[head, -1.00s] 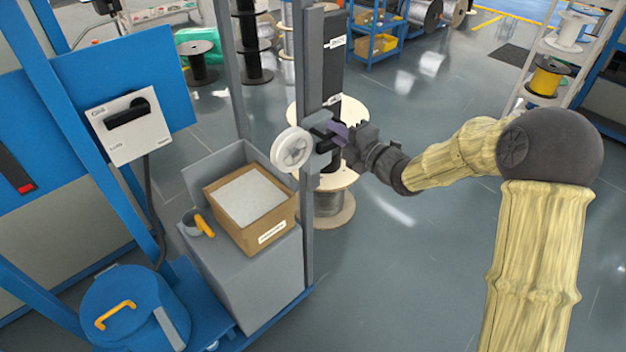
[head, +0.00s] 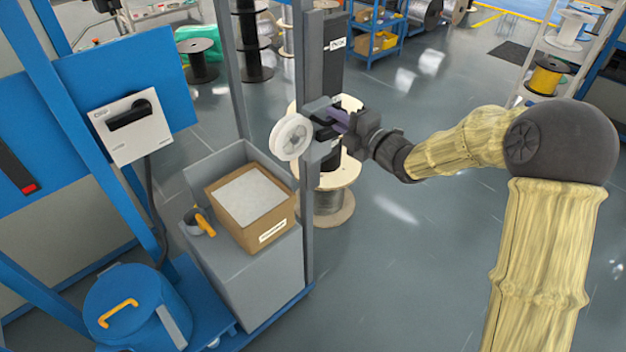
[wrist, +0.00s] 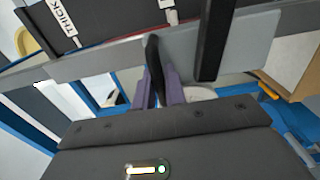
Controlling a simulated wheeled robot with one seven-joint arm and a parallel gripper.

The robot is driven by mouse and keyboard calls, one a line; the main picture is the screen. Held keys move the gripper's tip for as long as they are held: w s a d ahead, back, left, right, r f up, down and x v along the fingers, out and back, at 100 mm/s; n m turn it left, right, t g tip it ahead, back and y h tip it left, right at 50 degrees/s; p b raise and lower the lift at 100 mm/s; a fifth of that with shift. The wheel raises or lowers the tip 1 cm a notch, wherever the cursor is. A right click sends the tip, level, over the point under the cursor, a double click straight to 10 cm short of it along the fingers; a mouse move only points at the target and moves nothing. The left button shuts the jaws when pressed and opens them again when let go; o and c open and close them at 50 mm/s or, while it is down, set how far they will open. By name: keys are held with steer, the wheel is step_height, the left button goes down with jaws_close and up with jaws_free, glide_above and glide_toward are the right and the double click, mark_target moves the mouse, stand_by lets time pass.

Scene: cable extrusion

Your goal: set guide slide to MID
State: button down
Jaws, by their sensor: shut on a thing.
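The guide slide is a grey and black carriage (head: 318,112) on the upright post, with a white grooved wheel (head: 291,137) on its left side. My gripper (head: 338,120) reaches it from the right. In the wrist view, the purple fingers of my gripper (wrist: 157,90) are shut on a black upright handle (wrist: 153,65). A dark scale plate (head: 335,60) stands behind the slide, with a white label (head: 337,44) near its top. In the wrist view, a label reading THICK (wrist: 62,17) and a second label (wrist: 168,14), not fully readable, show on the plate.
A cardboard box (head: 262,222) sits on a grey cabinet (head: 262,275) below left of the slide. A white box with a black handle (head: 130,125) hangs on a blue panel. A large spool (head: 335,205) stands behind the post. The floor on the right is open.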

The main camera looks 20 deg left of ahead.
steer(key=shift+r, duration=0.4)
steer(key=c, duration=1.3)
jaws_free()
steer(key=shift+f, duration=0.15)
steer(key=shift+b+v, duration=1.4)
steer(key=shift+v, duration=2.6)
